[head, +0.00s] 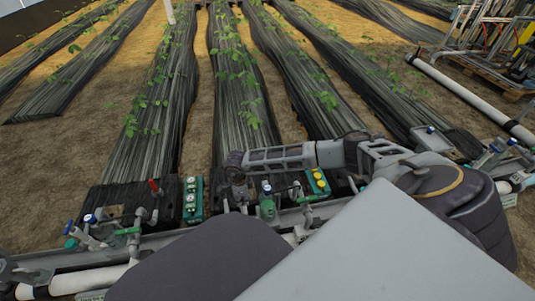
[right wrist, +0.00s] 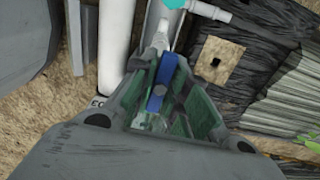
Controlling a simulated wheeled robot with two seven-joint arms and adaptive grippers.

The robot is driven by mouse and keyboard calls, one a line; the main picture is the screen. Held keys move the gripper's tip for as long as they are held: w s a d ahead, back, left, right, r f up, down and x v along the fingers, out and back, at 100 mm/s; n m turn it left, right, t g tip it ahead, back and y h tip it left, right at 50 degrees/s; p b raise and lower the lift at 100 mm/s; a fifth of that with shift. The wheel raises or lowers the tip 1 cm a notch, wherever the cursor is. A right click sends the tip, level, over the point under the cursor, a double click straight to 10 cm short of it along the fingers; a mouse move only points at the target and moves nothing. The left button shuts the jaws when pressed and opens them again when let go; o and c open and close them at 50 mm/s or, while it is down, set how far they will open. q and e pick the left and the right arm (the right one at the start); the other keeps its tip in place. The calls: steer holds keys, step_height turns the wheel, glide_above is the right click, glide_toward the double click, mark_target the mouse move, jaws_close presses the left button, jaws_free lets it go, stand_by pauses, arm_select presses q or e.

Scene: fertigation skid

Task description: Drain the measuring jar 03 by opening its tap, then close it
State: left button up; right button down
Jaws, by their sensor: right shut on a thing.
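My right gripper (head: 236,172) reaches in from the right in the head view and points down at the row of fittings. In the right wrist view the same gripper (right wrist: 158,103) is closed around a blue tap lever (right wrist: 167,72). The lever lies lengthwise between the fingers, over a grey fitting. A pale, clear-looking part shows below it between the fingers; I cannot tell whether it is measuring jar 03. No jar number is readable. The valve under the gripper is mostly hidden in the head view. My left gripper is not in view.
A green block (head: 193,199) and a red lever (head: 153,186) are to the left, a yellow-knobbed green block (head: 318,182) to the right. A white pipe (right wrist: 113,45) runs beside the gripper. Covered plant beds lie behind.

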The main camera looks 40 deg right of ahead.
steer(key=shift+n, duration=0.8)
stand_by(7.2)
